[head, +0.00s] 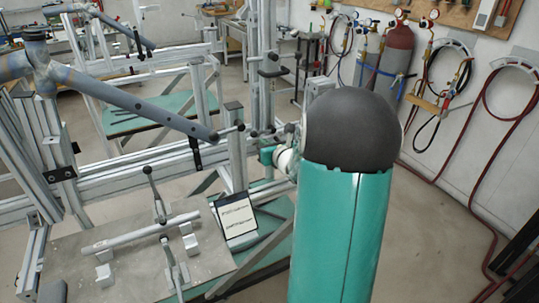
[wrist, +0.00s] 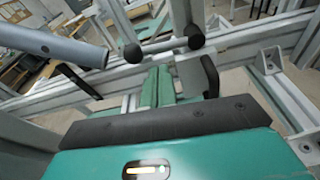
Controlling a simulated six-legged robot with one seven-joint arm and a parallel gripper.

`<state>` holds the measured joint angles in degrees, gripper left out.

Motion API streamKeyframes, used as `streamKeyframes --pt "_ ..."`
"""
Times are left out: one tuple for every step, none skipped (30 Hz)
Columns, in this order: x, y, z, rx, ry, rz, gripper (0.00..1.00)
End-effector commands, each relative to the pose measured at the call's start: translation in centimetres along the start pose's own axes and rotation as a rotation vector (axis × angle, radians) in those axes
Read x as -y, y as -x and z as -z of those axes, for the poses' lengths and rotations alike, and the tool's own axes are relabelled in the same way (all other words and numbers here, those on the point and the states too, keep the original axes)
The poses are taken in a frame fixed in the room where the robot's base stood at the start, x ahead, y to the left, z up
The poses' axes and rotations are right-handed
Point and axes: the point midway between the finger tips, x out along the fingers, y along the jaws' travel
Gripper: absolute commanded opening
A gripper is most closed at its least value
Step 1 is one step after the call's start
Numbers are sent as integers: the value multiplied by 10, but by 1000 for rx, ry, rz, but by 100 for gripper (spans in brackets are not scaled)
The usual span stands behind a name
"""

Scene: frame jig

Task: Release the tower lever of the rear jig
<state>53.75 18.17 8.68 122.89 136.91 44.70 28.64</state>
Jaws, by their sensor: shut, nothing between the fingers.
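My gripper (wrist: 157,84) is shut and empty, its two green fingers together in the wrist view. In the head view, the gripper (head: 267,155) is partly hidden behind my teal forearm, beside the upright post of the rear frame. Two black ball knobs stand just beyond the fingertips in the wrist view: a left knob (wrist: 133,53) and a right knob (wrist: 195,37). A knob (head: 240,127) also shows at the post in the head view. I cannot tell which knob belongs to the tower lever, or whether the fingers touch anything.
A grey-blue tube (head: 140,105) runs to the post from the left. Below, a plate (head: 75,262) carries a light tube and upright clamp levers (head: 153,190). A small sign (head: 236,215) stands near it.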

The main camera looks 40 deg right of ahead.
Motion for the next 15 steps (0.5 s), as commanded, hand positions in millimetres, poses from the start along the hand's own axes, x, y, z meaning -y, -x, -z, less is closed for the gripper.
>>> streamKeyframes --pt "0 -1 -4 1 0 0 0" --pt "0 -2 -6 1 0 0 0" --pt "0 -2 -7 0 -1 1 0" --pt "-1 -2 -8 0 -1 1 0" --pt "-1 -2 -8 0 -1 1 0" --pt "-1 -2 -8 -1 -1 1 0" --pt "-1 -2 -8 -1 -1 1 0" --pt "-1 -2 -8 -1 -1 1 0" --pt "-1 -2 -8 -1 -1 1 0" --pt "-1 -2 -8 -1 -1 1 0" --pt "-1 -2 -8 -1 -1 1 0" --pt "-1 -2 -8 -1 -1 1 0" --pt "-1 -2 -8 -1 -1 1 0" --pt "-1 -2 -8 -1 -1 1 0" --pt "-1 -2 -8 -1 -2 1 0"
